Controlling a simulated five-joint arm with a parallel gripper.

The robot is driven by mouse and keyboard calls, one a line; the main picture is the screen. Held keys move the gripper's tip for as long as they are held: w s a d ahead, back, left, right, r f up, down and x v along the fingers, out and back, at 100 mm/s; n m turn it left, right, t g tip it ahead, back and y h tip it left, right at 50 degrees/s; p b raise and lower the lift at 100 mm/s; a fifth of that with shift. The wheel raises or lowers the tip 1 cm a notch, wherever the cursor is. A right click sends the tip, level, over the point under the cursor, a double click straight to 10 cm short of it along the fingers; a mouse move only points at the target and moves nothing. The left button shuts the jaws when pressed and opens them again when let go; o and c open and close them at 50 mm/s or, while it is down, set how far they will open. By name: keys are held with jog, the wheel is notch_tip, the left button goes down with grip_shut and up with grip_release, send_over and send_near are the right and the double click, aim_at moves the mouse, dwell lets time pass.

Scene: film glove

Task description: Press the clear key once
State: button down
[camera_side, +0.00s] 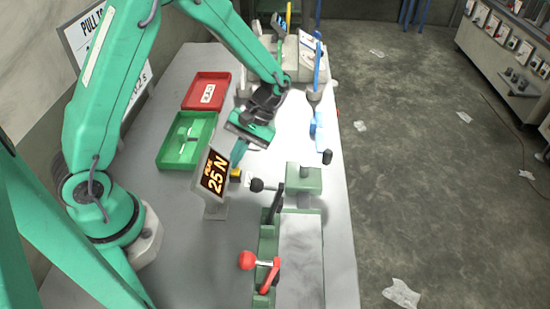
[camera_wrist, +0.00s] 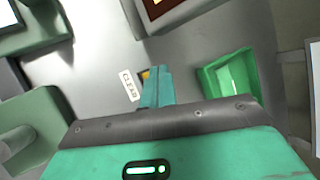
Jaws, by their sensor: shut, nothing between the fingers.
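The clear key is a small yellow block (camera_side: 236,174) beside the display stand in the side view. In the wrist view the yellow key (camera_wrist: 146,74) shows only partly behind my fingertips, next to a white label (camera_wrist: 129,85) reading CLEAR. My gripper (camera_side: 236,160) is shut and empty, pointing down just above the key. Its closed green fingers (camera_wrist: 157,75) overlap the key in the wrist view. I cannot tell whether they touch it. The display (camera_side: 215,172) is tilted and reads "25 N" under a smaller word.
A green tray (camera_side: 168,155) and a red tray (camera_side: 222,90) lie at the left of the table. A blue tool (camera_side: 317,125) lies farther back. The table's right edge borders open floor.

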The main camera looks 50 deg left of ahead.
jog(key=shift+f, duration=0.9)
dwell(1.1)
jog(key=shift+r, duration=0.1)
dwell(0.3)
jog(key=shift+r, duration=0.8)
jog(key=shift+r, duration=0.1)
jog(key=shift+r, duration=2.45)
jog(key=shift+r, duration=0.1)
jog(key=r, duration=0.1)
notch_tip(320, 180, up, 12)
jog(key=m+t, duration=0.6)
jog(key=t, duration=0.4)
send_over(237, 169)
jog(key=s+a, duration=0.1)
jog(key=s, duration=0.5)
jog(key=shift+s+a+r+m+t, duration=0.15)
jog(key=shift+s+r+m+t, duration=0.9)
jog(key=shift+t, duration=0.45)
